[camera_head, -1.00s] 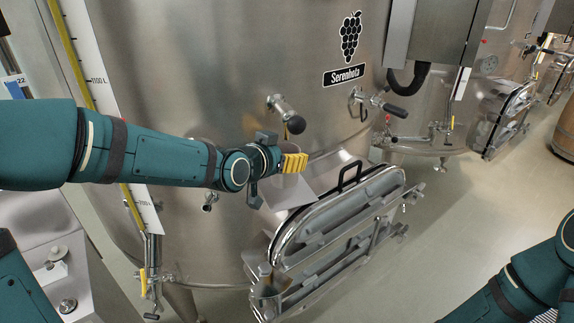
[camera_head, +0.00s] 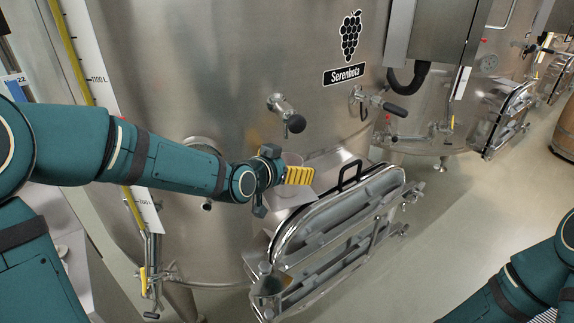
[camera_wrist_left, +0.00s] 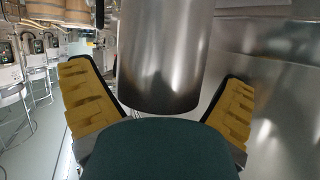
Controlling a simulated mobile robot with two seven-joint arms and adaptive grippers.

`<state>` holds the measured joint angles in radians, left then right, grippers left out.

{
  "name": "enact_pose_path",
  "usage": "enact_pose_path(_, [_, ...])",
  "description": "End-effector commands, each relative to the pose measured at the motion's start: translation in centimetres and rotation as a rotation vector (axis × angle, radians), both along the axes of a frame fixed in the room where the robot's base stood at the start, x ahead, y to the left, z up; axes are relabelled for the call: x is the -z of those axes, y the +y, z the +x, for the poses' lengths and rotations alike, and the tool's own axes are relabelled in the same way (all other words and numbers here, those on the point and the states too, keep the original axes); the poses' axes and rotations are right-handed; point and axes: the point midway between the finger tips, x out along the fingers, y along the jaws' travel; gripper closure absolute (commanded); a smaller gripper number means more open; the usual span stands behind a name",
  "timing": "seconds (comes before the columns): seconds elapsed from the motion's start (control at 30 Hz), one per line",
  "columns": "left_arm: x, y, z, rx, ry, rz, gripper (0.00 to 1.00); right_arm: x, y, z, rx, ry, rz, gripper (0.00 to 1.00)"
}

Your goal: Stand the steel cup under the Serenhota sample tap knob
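The Serenhota label (camera_head: 344,74) is on the large steel vat. Below it, a sample tap with a round black knob (camera_head: 296,124) sticks out of the vat wall. The steel cup (camera_head: 292,158) shows just below the knob, apart from it, partly hidden behind my left gripper (camera_head: 300,176). In the left wrist view the cup (camera_wrist_left: 165,55) is an upright steel cylinder between the yellow fingers of my left gripper (camera_wrist_left: 157,85). The fingers are spread, with visible gaps on both sides of the cup. My right arm is at the lower right; its gripper is out of view.
A light grey ledge (camera_head: 325,170) lies behind my left gripper, above the vat's oval hatch (camera_head: 340,220) and its black handle. A valve with a black grip (camera_head: 394,109) sticks out to the right. The floor (camera_head: 470,235) at right is clear.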

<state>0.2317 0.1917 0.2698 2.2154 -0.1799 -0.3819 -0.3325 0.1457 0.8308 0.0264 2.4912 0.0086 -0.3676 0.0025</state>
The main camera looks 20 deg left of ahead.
Motion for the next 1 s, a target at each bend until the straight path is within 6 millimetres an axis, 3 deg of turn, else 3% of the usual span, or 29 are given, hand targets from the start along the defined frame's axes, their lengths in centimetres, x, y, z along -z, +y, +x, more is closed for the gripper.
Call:
enact_pose_path(0.37, [-0.5,0.0,0.0,0.000,0.001,0.000,0.00,-0.7,0.0,0.0,0.000,0.000,0.001,0.53])
enact_pose_path(0.73, [-2.6,1.7,-5.4,-0.003,-0.003,0.003,0.00,-0.5,0.0,0.0,0.000,0.000,0.001,0.53])
enact_pose_path(1.0, [-4.4,2.7,-9.3,-0.001,-0.002,0.003,0.00,-1.8,-0.1,0.0,0.000,-0.001,0.003,0.53])
